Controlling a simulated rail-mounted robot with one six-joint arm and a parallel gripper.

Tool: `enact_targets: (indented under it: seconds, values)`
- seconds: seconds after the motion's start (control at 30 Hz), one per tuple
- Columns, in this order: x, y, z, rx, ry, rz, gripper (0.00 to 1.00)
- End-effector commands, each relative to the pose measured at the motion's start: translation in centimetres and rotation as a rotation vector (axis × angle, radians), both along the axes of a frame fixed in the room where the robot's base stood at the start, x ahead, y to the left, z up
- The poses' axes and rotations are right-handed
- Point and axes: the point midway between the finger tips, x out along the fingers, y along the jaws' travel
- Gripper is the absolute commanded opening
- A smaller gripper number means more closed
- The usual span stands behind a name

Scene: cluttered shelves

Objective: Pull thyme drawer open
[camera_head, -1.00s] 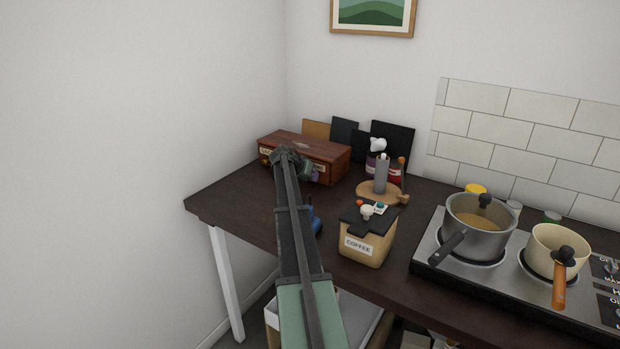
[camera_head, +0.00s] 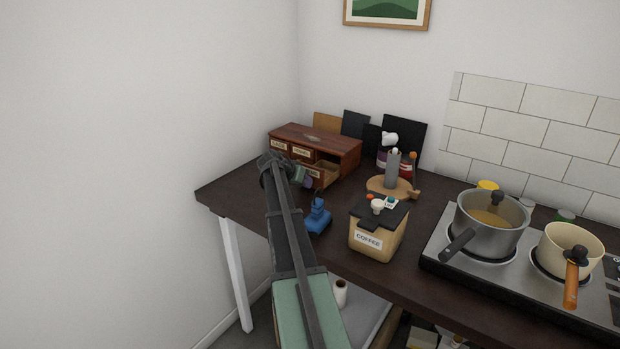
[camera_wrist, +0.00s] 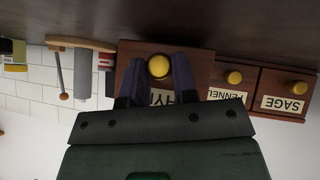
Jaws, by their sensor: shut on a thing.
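A reddish-brown spice box (camera_head: 318,138) stands at the back left of the dark table. Its labelled drawers are seen upside down in the wrist view: sage (camera_wrist: 283,92), fennel (camera_wrist: 232,90) and thyme (camera_wrist: 205,62). The thyme drawer (camera_head: 328,171) stands out from the box, with its open top showing. The sage and fennel drawers look flush. My gripper (camera_wrist: 157,72) is shut on the thyme drawer's round yellow knob (camera_wrist: 158,66), one finger on each side. My fingers and wrist hide part of the thyme label.
A blue object (camera_head: 318,217) stands on the table just right of my arm. A coffee box (camera_head: 377,232) is farther right, with a wooden stand (camera_head: 393,187) behind it. Pots (camera_head: 490,225) sit on the stove. Bare tabletop lies left of my arm.

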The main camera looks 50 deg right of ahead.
Motion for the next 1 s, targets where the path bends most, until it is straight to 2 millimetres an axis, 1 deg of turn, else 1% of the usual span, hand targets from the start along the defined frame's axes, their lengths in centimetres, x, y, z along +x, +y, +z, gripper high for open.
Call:
enact_targets:
  seconds: [0.2,0.23,0.37,0.4,0.63,0.73,0.87,1.0]
  values:
    - [0.0,-0.1,0.0,0.0,0.001,-0.001,0.0]
    - [0.0,-0.1,0.0,0.0,0.001,-0.001,0.31]
    - [0.0,-0.1,0.0,0.0,0.001,-0.001,0.51]
    - [0.0,-0.1,0.0,0.0,0.001,-0.001,0.52]
    - [0.0,-0.1,0.1,0.0,0.0,0.0,0.52]
    - [0.1,0.3,0.6,0.0,0.001,0.001,0.52]
    - [0.3,1.8,2.4,0.0,0.001,0.001,0.52]
    - [0.7,4.3,5.1,0.0,0.0,0.003,0.52]
